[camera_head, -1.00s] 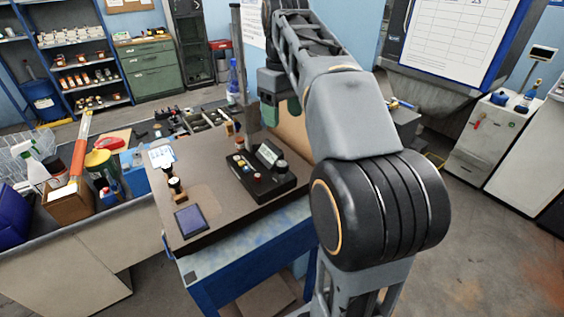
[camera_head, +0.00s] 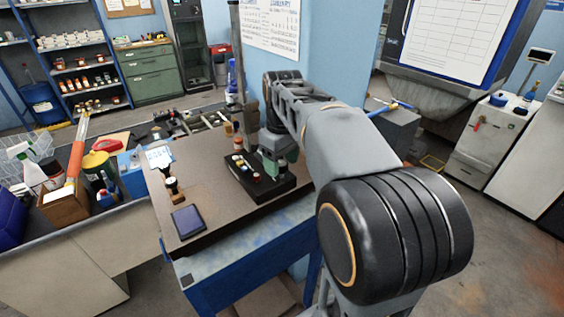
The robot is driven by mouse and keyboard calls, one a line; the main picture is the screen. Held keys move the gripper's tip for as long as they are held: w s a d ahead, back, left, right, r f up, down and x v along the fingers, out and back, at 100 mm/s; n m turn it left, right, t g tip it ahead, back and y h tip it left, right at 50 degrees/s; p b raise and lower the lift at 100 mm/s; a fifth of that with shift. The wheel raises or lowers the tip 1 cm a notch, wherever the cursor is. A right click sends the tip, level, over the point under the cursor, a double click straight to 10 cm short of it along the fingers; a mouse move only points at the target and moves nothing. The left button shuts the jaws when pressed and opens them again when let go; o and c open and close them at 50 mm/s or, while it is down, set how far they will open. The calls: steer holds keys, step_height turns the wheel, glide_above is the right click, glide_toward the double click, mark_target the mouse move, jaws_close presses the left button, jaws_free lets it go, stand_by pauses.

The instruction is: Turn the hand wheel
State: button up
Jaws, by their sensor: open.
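I cannot make out a hand wheel for certain; it may be too small or behind my arm. My gripper (camera_head: 274,162), dark with green parts, is low over the right side of a black control box (camera_head: 254,187) on the brown bench top (camera_head: 205,212). The box carries several small coloured knobs. My gripper hides the box's display and part of its right side. I cannot tell whether it touches the box. The gripper is open, and I see nothing held in it.
A dark post (camera_head: 238,45) and a blue bottle (camera_head: 232,88) stand behind the box. A crowded side table stands left. A grey cabinet (camera_head: 484,143) stands right.

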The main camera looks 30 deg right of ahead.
steer(key=shift+f, duration=0.15)
steer(key=c, duration=0.9)
steer(key=m+p, duration=0.1)
steer(key=m, duration=0.5)
steer(key=m+p, duration=0.1)
steer(key=m, duration=0.5)
steer(key=shift+a, duration=0.1)
steer(key=shift+m, duration=0.4)
stand_by(0.4)
